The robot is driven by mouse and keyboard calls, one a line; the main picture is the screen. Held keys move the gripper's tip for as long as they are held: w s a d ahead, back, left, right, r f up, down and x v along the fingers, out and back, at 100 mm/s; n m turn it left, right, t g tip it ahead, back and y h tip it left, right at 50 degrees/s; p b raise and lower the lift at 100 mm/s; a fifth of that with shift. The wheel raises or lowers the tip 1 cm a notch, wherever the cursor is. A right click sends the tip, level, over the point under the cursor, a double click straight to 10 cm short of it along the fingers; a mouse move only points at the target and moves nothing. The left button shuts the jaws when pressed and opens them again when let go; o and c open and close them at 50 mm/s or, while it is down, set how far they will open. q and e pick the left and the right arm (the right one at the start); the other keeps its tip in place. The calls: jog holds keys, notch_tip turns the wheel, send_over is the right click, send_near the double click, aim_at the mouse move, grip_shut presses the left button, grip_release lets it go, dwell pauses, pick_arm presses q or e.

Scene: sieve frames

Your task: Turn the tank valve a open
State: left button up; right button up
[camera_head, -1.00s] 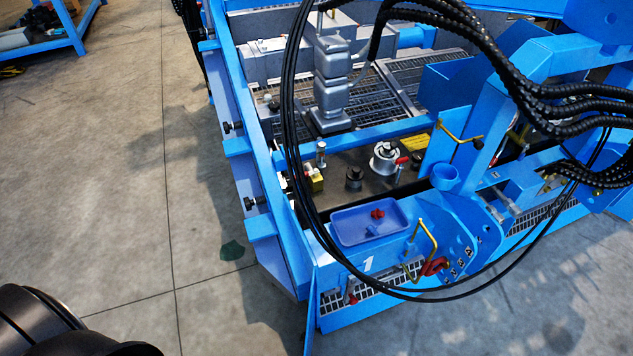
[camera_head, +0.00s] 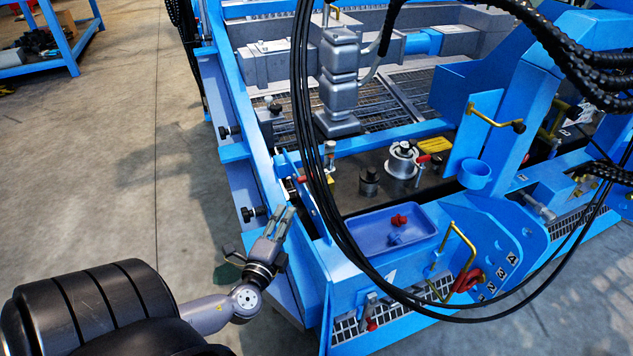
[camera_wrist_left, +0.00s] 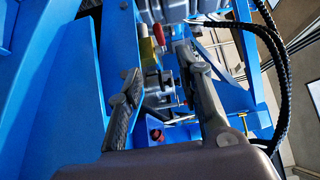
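My left gripper (camera_head: 284,212) is at the left corner of the blue frame in the head view, fingers pointing at the dark valve panel. In the left wrist view its fingers (camera_wrist_left: 160,95) are apart, with nothing held. Beyond and between them is a silver valve body (camera_wrist_left: 165,85), with a red handle (camera_wrist_left: 158,33) above it. In the head view, a red handle (camera_head: 303,180) sits just past the fingertips, beside a small yellow block. Another red handle (camera_head: 423,159) is by a round silver cap. I cannot tell which is tank valve a. My right gripper is out of view.
A blue tray (camera_head: 365,228) with a red and a blue piece sits right of the gripper. Black hoses (camera_head: 330,215) loop down in front of the panel. Blue uprights and rails surround the spot. Bare floor (camera_head: 120,190) lies to the left.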

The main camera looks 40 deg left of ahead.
aim_at(304, 182)
pick_arm(q)
jog(key=b+x, duration=0.1)
jog(key=x, duration=1.4)
jog(key=shift+w+a, duration=0.5)
jog(key=shift+w, duration=0.35)
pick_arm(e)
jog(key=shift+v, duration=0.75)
pick_arm(q)
jog(key=shift+c, duration=0.3)
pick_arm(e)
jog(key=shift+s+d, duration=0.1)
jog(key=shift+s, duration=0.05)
pick_arm(q)
grip_shut()
jog(key=shift+f, duration=0.1)
